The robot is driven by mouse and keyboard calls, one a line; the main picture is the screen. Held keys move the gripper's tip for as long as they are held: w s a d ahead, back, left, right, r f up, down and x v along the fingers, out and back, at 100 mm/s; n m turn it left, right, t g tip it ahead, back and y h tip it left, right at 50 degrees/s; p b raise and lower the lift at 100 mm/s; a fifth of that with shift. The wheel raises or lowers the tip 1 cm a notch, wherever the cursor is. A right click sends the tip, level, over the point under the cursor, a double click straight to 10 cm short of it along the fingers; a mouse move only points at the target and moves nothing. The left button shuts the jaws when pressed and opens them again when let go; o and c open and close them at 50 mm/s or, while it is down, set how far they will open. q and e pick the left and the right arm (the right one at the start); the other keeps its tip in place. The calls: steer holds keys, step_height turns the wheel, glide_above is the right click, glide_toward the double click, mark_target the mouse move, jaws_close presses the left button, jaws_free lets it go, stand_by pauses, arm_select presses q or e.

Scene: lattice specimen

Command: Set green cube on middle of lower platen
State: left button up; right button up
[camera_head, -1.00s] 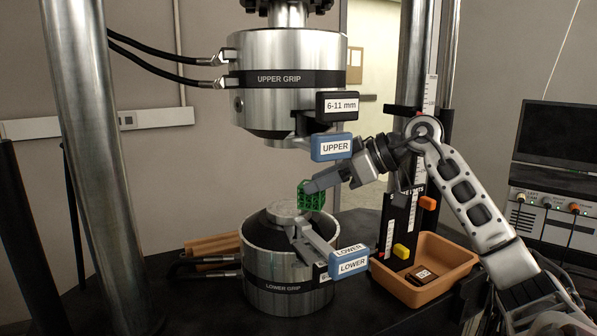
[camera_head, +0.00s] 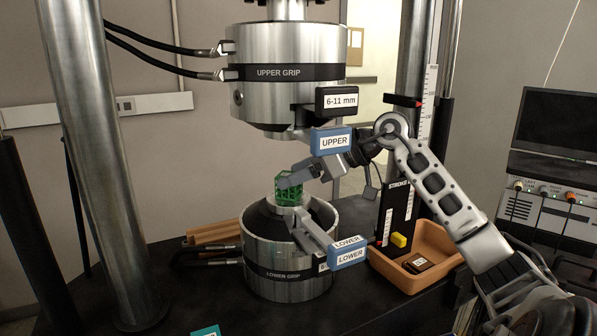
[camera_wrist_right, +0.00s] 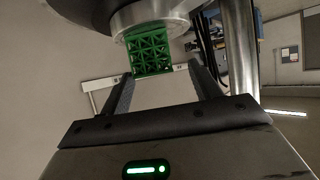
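The green lattice cube (camera_head: 289,189) sits upright on the small round lower platen (camera_head: 270,209) on top of the lower grip, close to its middle. In the right wrist view the cube (camera_wrist_right: 149,51) meets the metal disc (camera_wrist_right: 150,16), which shows at the top of the picture. My right gripper (camera_head: 288,181) is at the cube, coming from the right. In the wrist view its two fingers (camera_wrist_right: 161,72) are apart, with a gap between the cube and the right-hand finger; whether the left-hand finger touches the cube I cannot tell. My left gripper is not in view.
The upper grip (camera_head: 285,95) hangs above. The blue UPPER handle (camera_head: 331,140) is close to my right wrist, and the blue LOWER handle (camera_head: 347,253) sticks out in front. An orange tray (camera_head: 400,277) stands right. A steel column (camera_head: 105,170) stands left.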

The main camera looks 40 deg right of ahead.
arm_select(q)
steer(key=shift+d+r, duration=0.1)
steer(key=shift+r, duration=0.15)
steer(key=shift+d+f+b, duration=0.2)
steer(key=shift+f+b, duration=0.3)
steer(key=shift+b, duration=0.5)
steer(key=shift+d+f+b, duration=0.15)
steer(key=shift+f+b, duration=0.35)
steer(key=shift+b, duration=0.45)
arm_select(e)
steer(key=v, duration=1.2)
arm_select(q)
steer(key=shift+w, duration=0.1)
